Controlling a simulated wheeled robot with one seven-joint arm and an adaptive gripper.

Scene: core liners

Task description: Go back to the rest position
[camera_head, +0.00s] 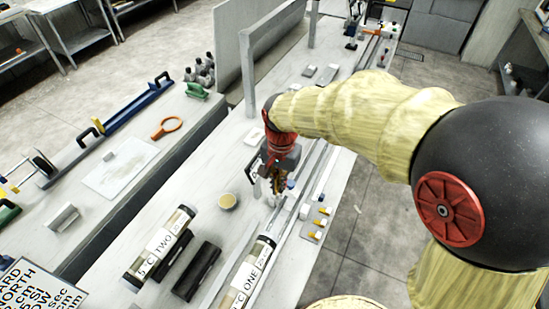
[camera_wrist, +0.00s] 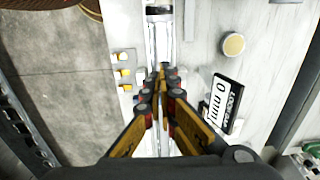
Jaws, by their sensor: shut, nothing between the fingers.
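My gripper (camera_head: 277,180) points down over the light workbench (camera_head: 225,165), above the long rail that runs along it. In the wrist view its yellow and black fingers (camera_wrist: 163,75) are closed together with nothing between them. The arm reaches in from the right of the head view. The fingertips are partly hidden in the head view by the gripper's own body. I cannot tell exactly how far they are above the rail (camera_wrist: 160,40).
Clear tubes labelled TWO (camera_head: 160,246) and ONE (camera_head: 248,273), dark troughs (camera_head: 197,271) and a round cup (camera_head: 228,201) lie near the gripper. Small yellow-topped pieces (camera_head: 321,223) sit to its right. A dark label (camera_wrist: 226,101) shows in the wrist view. An upright grey frame (camera_head: 247,75) stands behind.

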